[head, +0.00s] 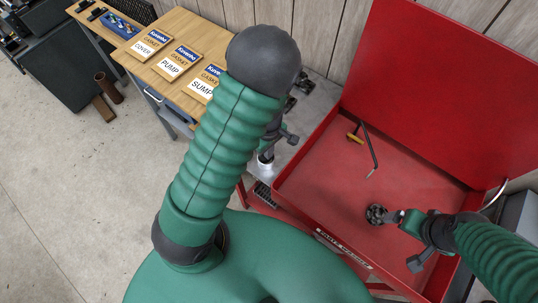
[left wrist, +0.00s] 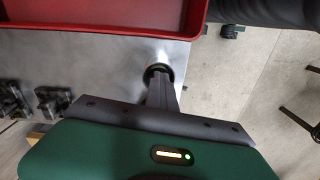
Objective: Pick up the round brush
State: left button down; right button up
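A dark, round, ridged piece that looks like the round brush (head: 376,213) is in the red tray, near its front right. My right gripper (head: 396,217) reaches in from the right, with its tip right at this piece. I cannot tell whether it grips it or only touches it. My left gripper (head: 266,158) points down beside the tray's left wall, partly hidden by my own arm. In the left wrist view its narrow fingers (left wrist: 160,88) look close together over a grey metal surface, with a small dark round shape at their tips. Their opening is unclear.
The red tray (head: 325,205) has a raised red lid (head: 450,80) behind it. A black hooked tool with a yellow part (head: 370,150) lies inside. A wooden bench (head: 152,74) with several gasket packs and a blue bin (head: 120,25) stands at the back left.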

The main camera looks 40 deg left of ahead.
pick_arm(q)
jog(key=shift+a, duration=0.45)
jog(key=shift+w+r, duration=0.1)
jog(key=shift+r, duration=0.25)
notch_tip(320, 180, up, 9)
jog(key=shift+a+p, duration=0.45)
jog(key=c, duration=2.2)
grip_release()
jog(key=shift+d+r, duration=0.1)
jog(key=shift+d, duration=0.45)
jog(key=c, duration=1.7)
grip_release()
jog(key=shift+d, duration=0.2)
jog(key=o, duration=1)
jog(key=shift+a, duration=0.45)
jog(key=shift+c, duration=0.2)
jog(key=o, duration=0.3)
pick_arm(e)
jog(key=shift+a+r, duration=0.55)
jog(key=shift+a, duration=0.2)
pick_arm(q)
jog(key=shift+d, duration=0.15)
pick_arm(e)
jog(key=shift+d, duration=0.1)
